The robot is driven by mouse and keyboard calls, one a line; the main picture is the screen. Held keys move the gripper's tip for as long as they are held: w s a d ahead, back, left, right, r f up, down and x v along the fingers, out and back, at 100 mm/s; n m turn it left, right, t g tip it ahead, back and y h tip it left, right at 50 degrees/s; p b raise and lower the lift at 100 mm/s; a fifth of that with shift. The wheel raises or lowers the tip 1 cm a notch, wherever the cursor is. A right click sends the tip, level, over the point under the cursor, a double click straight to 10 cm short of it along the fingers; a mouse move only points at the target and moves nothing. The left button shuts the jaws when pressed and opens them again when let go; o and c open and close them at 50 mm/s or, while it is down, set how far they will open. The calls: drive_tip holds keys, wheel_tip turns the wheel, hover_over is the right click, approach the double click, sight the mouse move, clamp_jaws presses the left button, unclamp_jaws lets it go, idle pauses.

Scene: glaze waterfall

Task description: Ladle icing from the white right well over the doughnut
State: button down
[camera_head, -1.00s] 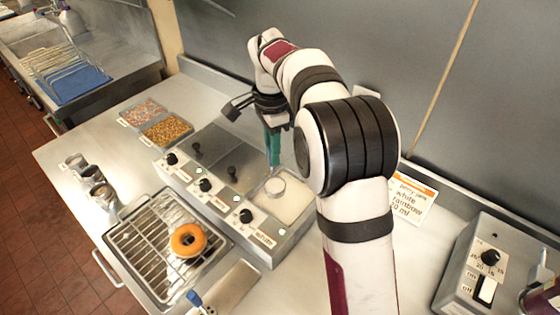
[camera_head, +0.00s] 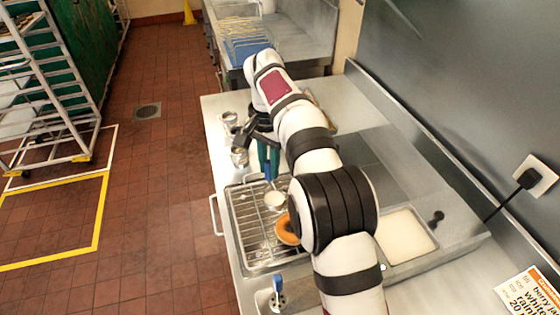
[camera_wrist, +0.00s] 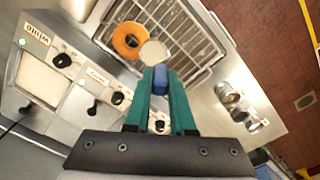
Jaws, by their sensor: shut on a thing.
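The doughnut (camera_head: 287,230) is a plain orange-brown ring on a wire rack (camera_head: 251,226) set in a tray; part of it is hidden by my arm in the head view. My gripper (camera_head: 268,160) is shut on the handle of the ladle. The ladle's bowl (camera_head: 275,201) holds white icing and hangs over the rack beside the doughnut; in the wrist view the bowl (camera_wrist: 154,51) overlaps the ring's edge. The white right well (camera_head: 405,236) is open and holds white icing; it also shows in the wrist view (camera_wrist: 40,78).
Small metal cups (camera_wrist: 230,97) stand on the counter beyond the rack. The well unit has knobs (camera_wrist: 62,60) along its front. A lid knob (camera_head: 437,217) stands by the white well. A blue-handled tool (camera_head: 278,291) lies near the rack.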

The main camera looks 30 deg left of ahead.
drive_tip(key=shift+f, duration=1.05)
drive_tip(key=d+f+t+y, duration=0.1)
drive_tip(key=d+f+y, duration=0.2)
drive_tip(key=d+y, duration=1)
drive_tip(key=shift+s+d+f+t+y, duration=0.2)
drive_tip(key=shift+t+y, duration=0.2)
drive_tip(key=shift+y, duration=0.2)
idle(1.7)
idle(0.5)
